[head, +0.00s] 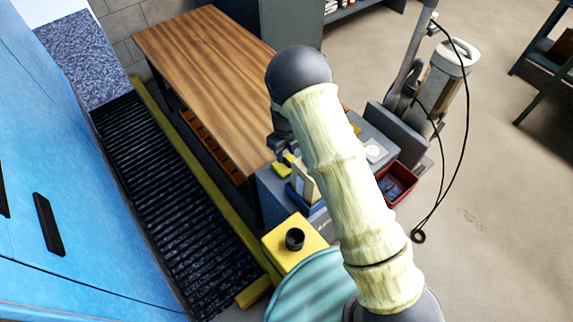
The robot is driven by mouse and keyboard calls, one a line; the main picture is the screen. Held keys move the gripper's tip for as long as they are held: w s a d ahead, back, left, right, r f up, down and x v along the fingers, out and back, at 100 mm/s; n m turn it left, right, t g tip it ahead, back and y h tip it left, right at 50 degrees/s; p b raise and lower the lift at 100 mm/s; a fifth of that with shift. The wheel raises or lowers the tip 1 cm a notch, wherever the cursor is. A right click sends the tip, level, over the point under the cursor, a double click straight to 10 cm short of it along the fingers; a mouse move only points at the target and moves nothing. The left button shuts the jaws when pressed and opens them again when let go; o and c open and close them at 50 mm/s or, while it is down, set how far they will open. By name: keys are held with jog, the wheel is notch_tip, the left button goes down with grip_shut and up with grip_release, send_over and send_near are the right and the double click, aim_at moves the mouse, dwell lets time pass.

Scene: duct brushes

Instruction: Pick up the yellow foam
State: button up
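A small yellow piece (283,165) shows beside a blue-edged item with a pale upright panel (305,181), left of my arm. It may be the yellow foam, but it is too small to be sure. A larger yellow block (278,252) stands nearer, with a black round cup-like thing (294,239) on top. My arm in its pale sleeve crosses the middle and hides part of this area. The dark end of my arm, with my gripper (281,146), appears just above the small yellow piece. Its fingers are not clear, and I cannot tell whether they touch anything.
A wooden-topped table (205,75) stands behind, left of the arm. A black ribbed strip (160,190) and a blue cabinet (75,200) are at left. A red bin (398,181) and an upright machine with a cable (447,85) are at right. The right floor is mostly clear.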

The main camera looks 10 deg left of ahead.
aim_at(286, 160)
notch_tip(286, 160, down, 4)
jog(key=shift+d+r, duration=0.15)
jog(key=shift+r, duration=0.05)
dwell(0.3)
grip_shut()
